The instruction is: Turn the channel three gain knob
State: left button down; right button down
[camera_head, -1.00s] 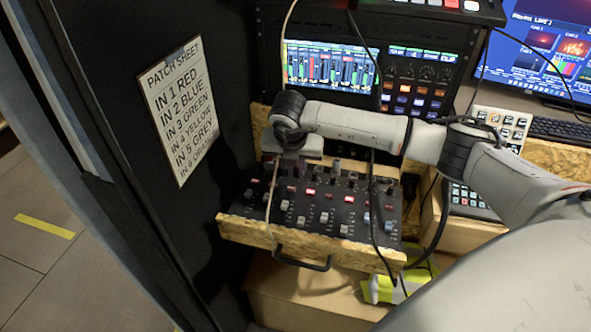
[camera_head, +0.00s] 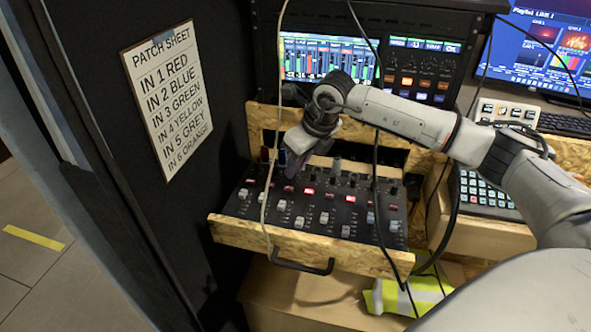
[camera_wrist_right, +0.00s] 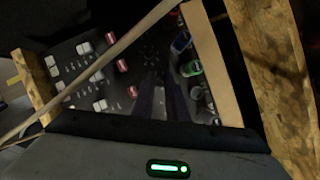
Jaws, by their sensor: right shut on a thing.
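The mixer panel (camera_head: 335,212), black with rows of small knobs, red buttons and grey faders, sits in a chipboard drawer. My right gripper (camera_head: 291,172) reaches down to the knobs along its back edge, left of centre, with its wrist tilted. In the right wrist view its two dark fingers (camera_wrist_right: 160,85) are close together on the panel, beside a green plug (camera_wrist_right: 192,68) and a blue plug (camera_wrist_right: 181,42). The gripper is shut on a knob, consistent with the channel three gain knob, which the fingers hide. My left gripper is not in view.
A patch sheet (camera_head: 168,100) on the dark wall at left lists IN 3 as green. Loose cables hang across the drawer, one pale (camera_head: 268,190) and one black (camera_head: 375,185). The drawer has a black front handle (camera_head: 303,265). A screen (camera_head: 330,58) stands behind.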

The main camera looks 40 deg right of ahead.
jog(key=n, duration=0.2)
jog(key=n+y, duration=0.1)
jog(key=n, duration=0.1)
jog(key=shift+w+d+g+y, duration=0.1)
jog(key=shift+d+g+y, duration=0.05)
jog(key=shift+g+y, duration=0.15)
jog(key=shift+n+g+y+b, duration=0.3)
jog(key=shift+n, duration=0.7)
jog(key=c, duration=1.7)
grip_release()
jog(key=shift+c, duration=0.2)
jog(key=v, duration=1)
jog(key=shift+r, duration=0.25)
jog(key=shift+d+f, duration=0.1)
